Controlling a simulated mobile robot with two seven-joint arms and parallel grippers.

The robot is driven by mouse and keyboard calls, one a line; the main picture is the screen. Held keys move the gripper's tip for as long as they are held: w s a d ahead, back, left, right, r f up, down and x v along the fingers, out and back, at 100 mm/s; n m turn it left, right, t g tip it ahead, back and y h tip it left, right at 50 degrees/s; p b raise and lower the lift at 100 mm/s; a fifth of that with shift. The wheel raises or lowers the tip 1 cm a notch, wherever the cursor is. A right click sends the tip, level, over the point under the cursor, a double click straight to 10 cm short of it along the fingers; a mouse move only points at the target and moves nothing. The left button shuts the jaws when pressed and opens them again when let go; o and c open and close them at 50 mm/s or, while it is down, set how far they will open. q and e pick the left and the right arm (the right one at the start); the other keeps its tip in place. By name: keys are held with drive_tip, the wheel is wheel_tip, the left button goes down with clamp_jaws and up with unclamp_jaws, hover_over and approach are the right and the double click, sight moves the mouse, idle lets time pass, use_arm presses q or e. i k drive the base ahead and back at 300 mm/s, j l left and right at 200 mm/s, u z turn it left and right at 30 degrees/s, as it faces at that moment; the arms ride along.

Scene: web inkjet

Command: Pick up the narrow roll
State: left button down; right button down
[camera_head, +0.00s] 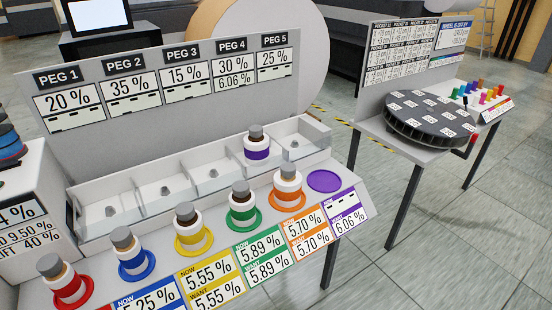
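No item is labelled as the narrow roll, and I cannot tell which thing it is. A large pale round roll-like shape (312,50) stands behind the peg board (190,125), partly hidden by it. Grey-capped bottles with red (66,284), blue (131,257), yellow (187,226), green (242,208) and orange (287,188) bands stand at matching rings. A purple-banded bottle (257,152) stands in the fourth compartment from the left. The purple disc (324,181) is empty. Neither gripper is in view.
Stacked dark, blue and red round pieces (10,146) sit on a white unit at the left edge, cut off. A right-hand table (375,128) holds a black wheel (430,118) and small coloured pegs (484,93). Tiled floor (450,235) between and around the tables is clear.

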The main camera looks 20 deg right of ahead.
sight(256, 143)
drive_tip(key=l+u, duration=0.1)
drive_tip(key=u, duration=0.65)
drive_tip(key=l+u, duration=0.15)
drive_tip(key=u, duration=0.25)
drive_tip(key=l+u, duration=0.35)
drive_tip(key=k+l+u, duration=0.2)
drive_tip(key=l+u, duration=0.15)
drive_tip(key=k+l+u, duration=0.1)
drive_tip(key=l, duration=0.25)
drive_tip(key=k+l+u, duration=0.1)
drive_tip(key=l, duration=0.2)
drive_tip(key=k+l+u, duration=0.1)
drive_tip(key=k+l, duration=0.1)
drive_tip(key=l, duration=0.1)
